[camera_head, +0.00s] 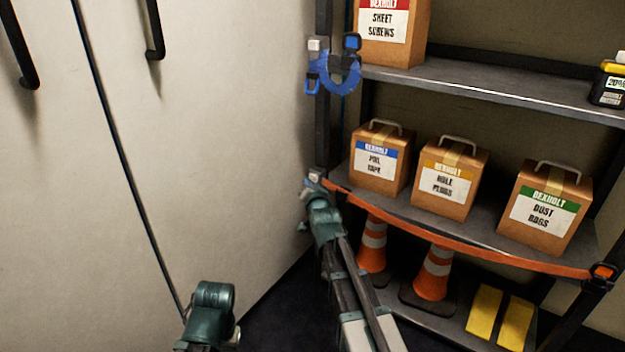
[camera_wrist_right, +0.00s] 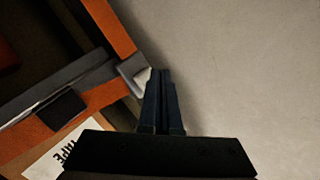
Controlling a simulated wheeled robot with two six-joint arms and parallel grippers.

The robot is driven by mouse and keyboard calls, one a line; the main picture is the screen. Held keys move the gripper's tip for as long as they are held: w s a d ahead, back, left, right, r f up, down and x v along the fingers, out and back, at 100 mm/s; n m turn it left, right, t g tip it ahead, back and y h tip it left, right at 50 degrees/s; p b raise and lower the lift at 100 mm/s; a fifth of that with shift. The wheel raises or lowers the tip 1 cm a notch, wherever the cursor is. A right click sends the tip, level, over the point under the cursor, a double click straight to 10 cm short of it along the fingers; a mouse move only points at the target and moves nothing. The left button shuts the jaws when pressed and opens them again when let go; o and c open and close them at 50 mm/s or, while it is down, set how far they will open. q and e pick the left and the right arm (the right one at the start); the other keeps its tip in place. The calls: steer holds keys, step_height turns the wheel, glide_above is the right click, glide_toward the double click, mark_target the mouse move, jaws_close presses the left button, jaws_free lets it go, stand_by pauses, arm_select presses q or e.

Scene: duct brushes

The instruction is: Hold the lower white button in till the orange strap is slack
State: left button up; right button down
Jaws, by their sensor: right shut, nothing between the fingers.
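The lower white button (camera_head: 316,173) is on the rack's left post, at the left end of the orange strap (camera_head: 450,237). The button also shows in the right wrist view (camera_wrist_right: 141,77), partly hidden by my fingers. My right gripper (camera_head: 312,183) is shut and empty, its tips right at the button. I cannot tell whether they press it. The strap crosses the rack in front of the middle shelf in a shallow bow; I cannot tell how tight it is. A teal part of my left arm shows at the bottom; its jaws are not visible.
An upper white button (camera_head: 314,44) sits by a blue strap (camera_head: 340,80) on the same post. Boxes (camera_head: 447,178) stand on the middle shelf, orange cones (camera_head: 433,275) below. A pale cabinet (camera_head: 220,120) with black handles is at left.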

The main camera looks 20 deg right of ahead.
steer(key=shift+w+d, duration=0.15)
steer(key=shift+d, duration=0.1)
steer(key=shift+w+d, duration=0.4)
steer(key=shift+d, duration=0.05)
stand_by(0.8)
steer(key=shift+s+a, duration=0.65)
steer(key=shift+a, duration=0.15)
steer(key=shift+s+a, duration=0.8)
steer(key=shift+a, duration=0.2)
steer(key=shift+s+a, duration=0.75)
steer(key=shift+a, duration=0.2)
